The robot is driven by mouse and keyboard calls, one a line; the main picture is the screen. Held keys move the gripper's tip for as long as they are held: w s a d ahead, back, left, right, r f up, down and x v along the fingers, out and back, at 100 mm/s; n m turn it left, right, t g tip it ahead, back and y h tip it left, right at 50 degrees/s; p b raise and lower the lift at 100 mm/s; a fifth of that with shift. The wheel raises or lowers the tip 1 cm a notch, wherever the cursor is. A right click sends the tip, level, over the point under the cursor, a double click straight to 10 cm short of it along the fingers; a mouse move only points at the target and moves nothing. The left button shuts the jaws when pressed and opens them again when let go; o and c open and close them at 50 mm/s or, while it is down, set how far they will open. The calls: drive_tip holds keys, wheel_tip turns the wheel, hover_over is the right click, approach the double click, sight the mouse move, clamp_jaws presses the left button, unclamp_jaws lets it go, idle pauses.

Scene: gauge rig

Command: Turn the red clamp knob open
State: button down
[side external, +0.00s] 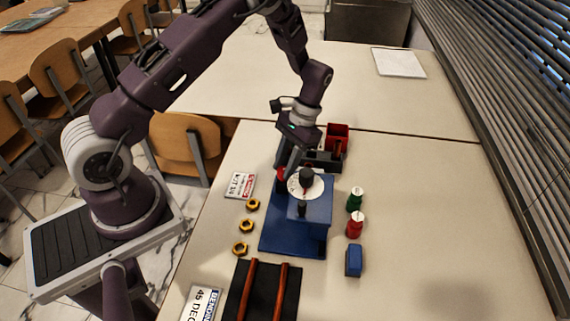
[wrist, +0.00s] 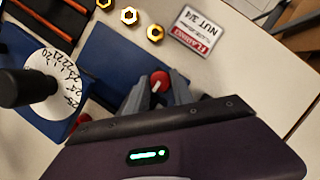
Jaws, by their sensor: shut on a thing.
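The red clamp knob (wrist: 160,80) shows between the two fingertips of my gripper (wrist: 156,88) in the wrist view. My gripper is shut on the knob, one finger on each side. In the side external view, the knob (side external: 281,173) is a small red patch at the left side of the blue gauge rig (side external: 316,214), partly hidden by my gripper (side external: 284,170). The rig has a blue base plate, a white numbered dial (side external: 316,190) and a black knob (side external: 306,175) above the dial.
Three brass nuts (side external: 246,225) and a white sign (side external: 240,185) lie left of the rig. Green (side external: 355,199) and red (side external: 354,225) bottle-like pieces and a blue block (side external: 353,260) stand right. A black mat with orange rods (side external: 279,290) lies in front. Black and red bins (side external: 337,133) stand behind.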

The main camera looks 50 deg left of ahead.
drive_tip(key=c, duration=1.1)
unclamp_jaws()
drive_tip(key=shift+r, duration=0.1)
drive_tip(key=s+d+r+t, duration=0.2)
drive_tip(key=r, duration=1)
drive_tip(key=s+d+r+t, duration=0.2)
drive_tip(key=r+t, duration=0.1)
drive_tip(key=r, duration=0.9)
drive_tip(key=s+d+r+t, duration=0.1)
drive_tip(key=s+r+t, duration=0.1)
drive_tip(key=s, duration=0.6)
drive_tip(key=s+d+r+t, duration=0.2)
drive_tip(key=s+r+t, duration=0.1)
drive_tip(key=s, duration=0.5)
drive_tip(key=shift+s, duration=0.3)
